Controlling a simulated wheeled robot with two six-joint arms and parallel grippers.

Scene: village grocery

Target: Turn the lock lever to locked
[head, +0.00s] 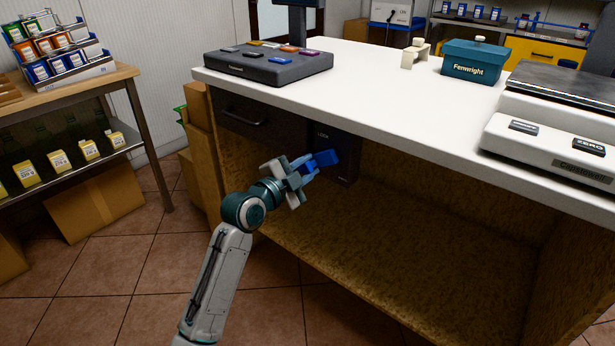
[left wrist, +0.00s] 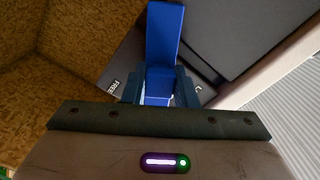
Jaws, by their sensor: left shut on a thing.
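The lock lever (head: 326,157) is a blue handle on a dark plate (head: 348,150) under the counter, below the left part of the worktop. My left gripper (head: 305,169) reaches in from the left at the plate and is shut on the lever. In the left wrist view the blue lever (left wrist: 165,40) runs upward from between my fingers (left wrist: 158,88). White lettering "FREE" shows on the dark plate (left wrist: 128,68) left of the lever, and a partly hidden label shows to the right. I cannot tell which label the lever points to. My right gripper is not in view.
The white counter top (head: 400,80) overhangs the lever. A dark drawer (head: 244,116) is left of the plate. The open shelf space (head: 400,240) below and right is empty. A cardboard box (head: 200,150) stands at the counter's left end. Tiled floor lies open in front.

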